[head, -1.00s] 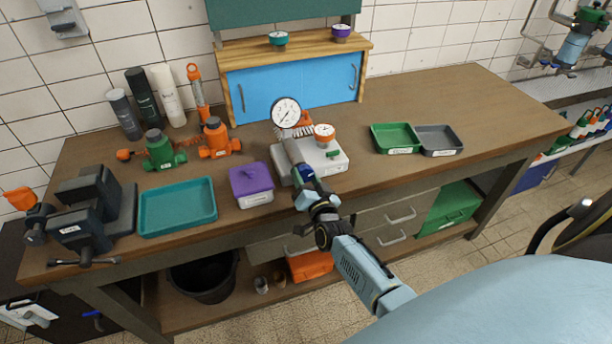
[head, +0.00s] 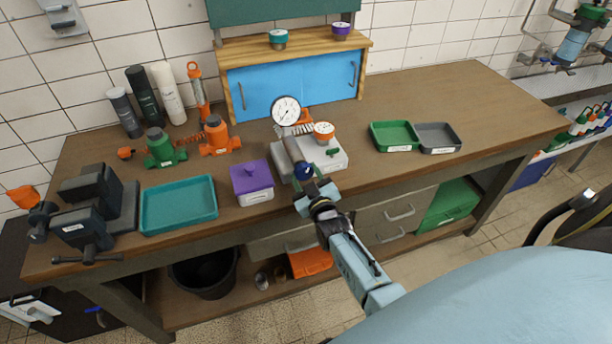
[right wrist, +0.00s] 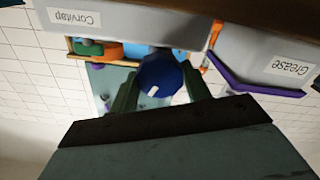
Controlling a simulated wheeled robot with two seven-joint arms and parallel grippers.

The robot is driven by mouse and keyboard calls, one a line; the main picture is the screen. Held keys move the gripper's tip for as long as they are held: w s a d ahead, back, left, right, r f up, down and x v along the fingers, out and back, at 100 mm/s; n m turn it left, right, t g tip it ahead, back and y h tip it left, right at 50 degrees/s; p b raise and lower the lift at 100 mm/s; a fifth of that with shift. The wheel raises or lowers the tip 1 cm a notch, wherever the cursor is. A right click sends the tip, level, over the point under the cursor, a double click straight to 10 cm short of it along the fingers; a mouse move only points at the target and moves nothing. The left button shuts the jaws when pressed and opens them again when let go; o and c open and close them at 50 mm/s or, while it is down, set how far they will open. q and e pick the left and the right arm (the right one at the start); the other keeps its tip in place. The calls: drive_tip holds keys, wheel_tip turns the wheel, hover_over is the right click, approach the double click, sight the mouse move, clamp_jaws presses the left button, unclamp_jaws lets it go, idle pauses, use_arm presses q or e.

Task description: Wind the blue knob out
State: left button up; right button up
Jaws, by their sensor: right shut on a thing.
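The blue knob (head: 304,171) is on the front of the pale grey block (head: 328,160), which carries a round white dial gauge (head: 286,110). My right gripper (head: 308,182) reaches it from the front. In the right wrist view, the blue knob (right wrist: 160,78) with a white mark sits between the two dark green fingers (right wrist: 160,92), which are shut on it. My left gripper is not in view.
A white box with a purple lid (head: 251,175) labelled "Grease" stands just left of the block, close to my gripper. A teal tray (head: 178,204) and a vise (head: 92,208) are farther left. Green (head: 394,135) and grey (head: 438,138) trays lie right. The bench's right front is clear.

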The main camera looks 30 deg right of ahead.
drive_tip(key=shift+n, duration=2.3)
drive_tip(key=o, duration=1)
drive_tip(key=shift+c, duration=0.2)
drive_tip(key=v, duration=1.3)
drive_tip(key=shift+s, duration=0.25)
